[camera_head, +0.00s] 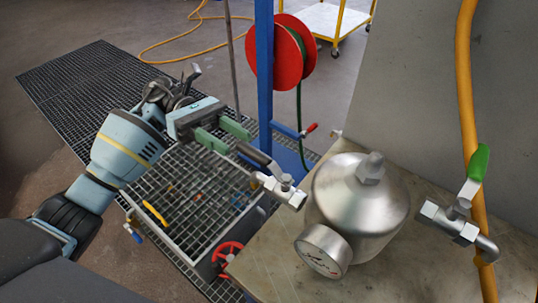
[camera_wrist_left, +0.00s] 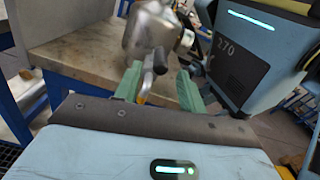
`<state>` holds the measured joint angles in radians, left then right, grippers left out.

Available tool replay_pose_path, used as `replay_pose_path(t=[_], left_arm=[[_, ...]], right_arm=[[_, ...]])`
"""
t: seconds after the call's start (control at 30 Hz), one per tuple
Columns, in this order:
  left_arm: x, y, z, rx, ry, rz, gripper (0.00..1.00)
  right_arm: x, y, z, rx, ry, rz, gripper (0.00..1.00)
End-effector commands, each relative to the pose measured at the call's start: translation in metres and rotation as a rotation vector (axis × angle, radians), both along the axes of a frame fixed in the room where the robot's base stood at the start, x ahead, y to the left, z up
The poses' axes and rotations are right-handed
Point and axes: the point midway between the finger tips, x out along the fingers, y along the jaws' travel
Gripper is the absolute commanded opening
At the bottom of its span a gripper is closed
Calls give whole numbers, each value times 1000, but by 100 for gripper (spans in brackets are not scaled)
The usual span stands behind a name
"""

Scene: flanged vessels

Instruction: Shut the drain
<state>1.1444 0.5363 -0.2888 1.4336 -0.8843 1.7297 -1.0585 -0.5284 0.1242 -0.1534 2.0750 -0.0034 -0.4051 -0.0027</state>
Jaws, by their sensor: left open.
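A shiny metal vessel (camera_head: 358,205) with a round gauge (camera_head: 323,250) stands on a worn bench top. A small valve (camera_head: 280,190) sticks out of its left side. The valve's dark lever (camera_head: 256,157) points outward from the vessel, roughly along the valve's pipe. My left gripper (camera_head: 223,136) is open, with its green fingers just beyond the lever's outer end. In the left wrist view the lever (camera_wrist_left: 149,75) appears between the two fingers (camera_wrist_left: 158,88), with a visible gap on each side. Contact cannot be made out. The vessel (camera_wrist_left: 150,30) is behind it. My right gripper is not in view.
A second valve with a green lever (camera_head: 478,163) sits right of the vessel, beside an orange hose (camera_head: 466,90). A blue post (camera_head: 264,80) with a red hose reel (camera_head: 280,52) stands behind. A red handwheel (camera_head: 228,252) is below the bench edge. Floor grating (camera_head: 90,85) lies left.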

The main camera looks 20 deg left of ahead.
Motion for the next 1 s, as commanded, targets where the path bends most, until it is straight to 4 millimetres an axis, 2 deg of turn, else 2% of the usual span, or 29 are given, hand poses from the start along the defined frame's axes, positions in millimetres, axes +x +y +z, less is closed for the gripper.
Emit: replay_pose_path(t=[0.23,0.5,0.7,1.0], left_arm=[[-4,-10,1,-1,1,-3,40],[-18,-47,2,-3,-1,-3,40],[-25,-68,1,-2,2,-1,40],[-27,-74,0,-1,3,0,40]], right_arm=[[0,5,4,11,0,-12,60],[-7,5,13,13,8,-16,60],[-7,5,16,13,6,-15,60],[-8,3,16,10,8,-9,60]])
